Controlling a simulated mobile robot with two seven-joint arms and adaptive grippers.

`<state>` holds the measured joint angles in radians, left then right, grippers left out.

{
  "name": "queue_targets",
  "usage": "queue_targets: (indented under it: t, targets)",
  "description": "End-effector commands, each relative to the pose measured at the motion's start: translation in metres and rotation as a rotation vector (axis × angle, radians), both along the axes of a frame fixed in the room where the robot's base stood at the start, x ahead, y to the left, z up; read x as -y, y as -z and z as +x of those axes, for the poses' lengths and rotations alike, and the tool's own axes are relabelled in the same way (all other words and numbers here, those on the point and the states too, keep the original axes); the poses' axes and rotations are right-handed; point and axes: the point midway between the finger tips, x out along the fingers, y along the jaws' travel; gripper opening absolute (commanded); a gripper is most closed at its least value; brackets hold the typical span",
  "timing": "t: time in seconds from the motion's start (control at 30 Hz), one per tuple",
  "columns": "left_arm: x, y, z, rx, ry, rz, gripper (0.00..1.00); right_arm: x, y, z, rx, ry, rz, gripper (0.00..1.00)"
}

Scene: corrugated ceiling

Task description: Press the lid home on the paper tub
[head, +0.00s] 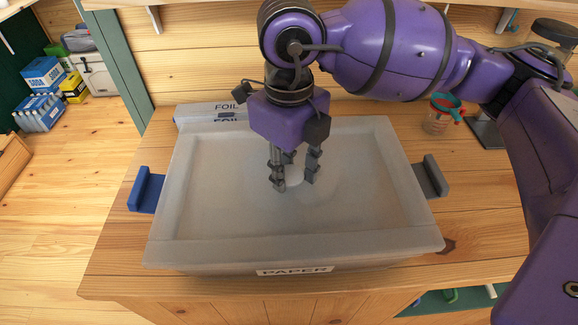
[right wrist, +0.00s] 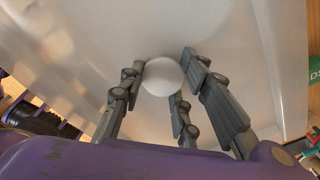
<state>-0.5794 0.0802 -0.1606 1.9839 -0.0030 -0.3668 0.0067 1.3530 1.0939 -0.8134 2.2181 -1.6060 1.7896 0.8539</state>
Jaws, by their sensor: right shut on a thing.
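The paper tub (head: 225,268) stands on the wooden counter with a PAPER label (head: 295,270) on its front. A translucent whitish lid (head: 220,215) lies over its top. Whether its rim sits fully down all round I cannot tell. A blue latch (head: 147,190) sticks out at the left side and a dark grey latch (head: 432,177) at the right. My right gripper (head: 294,184) points down at the lid's middle, shut on the round white knob (right wrist: 162,76), which shows between the fingers in the right wrist view. My left gripper is not in view.
A FOIL box (head: 205,112) lies close behind the tub. Boxes and a cooler (head: 92,72) stand at the far left. The counter right of the tub is clear.

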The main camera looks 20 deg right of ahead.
Motion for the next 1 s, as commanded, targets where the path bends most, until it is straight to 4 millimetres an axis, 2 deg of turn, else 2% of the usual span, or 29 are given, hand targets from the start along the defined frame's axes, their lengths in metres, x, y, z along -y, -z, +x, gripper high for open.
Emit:
queue_targets:
  t: [0.37, 0.4, 0.53, 0.8, 0.93, 1.0]
  targets:
    - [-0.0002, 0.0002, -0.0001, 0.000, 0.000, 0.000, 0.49, 0.0000, 0.0010, 0.0001, 0.001, 0.000, 0.000, 0.00]
    - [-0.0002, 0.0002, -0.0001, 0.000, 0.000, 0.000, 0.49, 0.0000, 0.0010, 0.0001, 0.001, 0.000, 0.000, 0.33]
    - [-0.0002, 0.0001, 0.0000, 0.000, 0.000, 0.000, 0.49, -0.0001, 0.0009, 0.0002, 0.001, 0.000, 0.000, 0.50]
    - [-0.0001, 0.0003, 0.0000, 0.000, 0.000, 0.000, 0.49, 0.0001, 0.0014, 0.0000, 0.000, 0.000, 0.000, 0.54]
    - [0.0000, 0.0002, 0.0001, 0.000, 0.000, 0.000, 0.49, 0.0001, 0.0014, 0.0000, 0.000, 0.000, 0.000, 0.71]
    - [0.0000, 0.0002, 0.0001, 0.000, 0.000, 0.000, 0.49, 0.0001, 0.0014, 0.0000, 0.000, 0.000, 0.000, 0.71]
